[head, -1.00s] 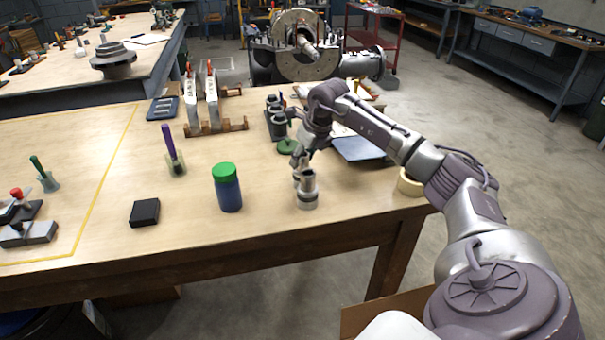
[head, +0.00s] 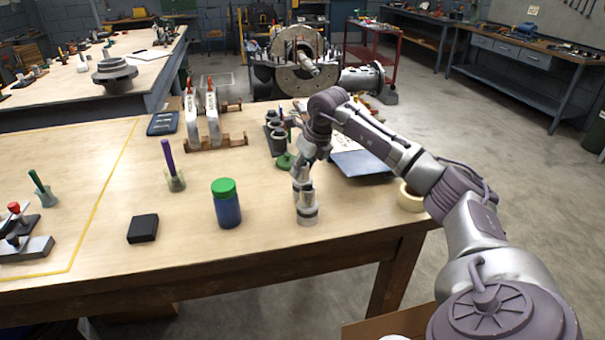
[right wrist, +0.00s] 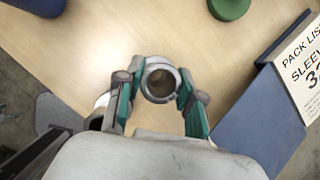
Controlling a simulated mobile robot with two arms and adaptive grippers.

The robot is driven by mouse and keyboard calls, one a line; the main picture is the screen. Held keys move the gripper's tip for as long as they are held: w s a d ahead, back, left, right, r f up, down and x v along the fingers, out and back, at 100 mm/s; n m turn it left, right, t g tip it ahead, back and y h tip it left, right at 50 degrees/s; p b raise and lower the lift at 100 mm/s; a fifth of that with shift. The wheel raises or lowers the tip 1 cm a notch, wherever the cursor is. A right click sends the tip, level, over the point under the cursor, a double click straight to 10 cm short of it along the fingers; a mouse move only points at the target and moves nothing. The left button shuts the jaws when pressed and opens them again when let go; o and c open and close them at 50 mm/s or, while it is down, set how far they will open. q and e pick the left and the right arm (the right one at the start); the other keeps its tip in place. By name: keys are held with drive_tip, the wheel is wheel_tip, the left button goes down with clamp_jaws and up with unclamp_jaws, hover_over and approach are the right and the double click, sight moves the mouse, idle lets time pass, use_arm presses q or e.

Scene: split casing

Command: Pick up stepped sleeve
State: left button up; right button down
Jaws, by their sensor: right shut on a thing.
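The stepped sleeve (head: 307,212) is a grey metal cylinder with a wider base, standing upright near the front edge of the wooden table. My right gripper (head: 304,188) is around its upper part. In the right wrist view the sleeve's open round top (right wrist: 158,82) sits between the two green-padded fingers of the right gripper (right wrist: 157,92), which is shut on it. The fingers partly hide its sides. I cannot tell any gap between its base and the table. My left gripper is not in view.
A blue jar with a green lid (head: 227,204) and a black block (head: 143,229) stand to the left. A blue folder (head: 362,164) and a tape roll (head: 411,198) lie to the right. Grey cylindrical parts (head: 278,139) stand behind. The table's front edge is close.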

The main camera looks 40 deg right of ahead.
drive_tip(key=w+d+r, duration=0.6)
drive_tip(key=d+r, duration=0.3)
drive_tip(key=d, duration=0.1)
drive_tip(key=shift+r, duration=0.25)
idle(0.3)
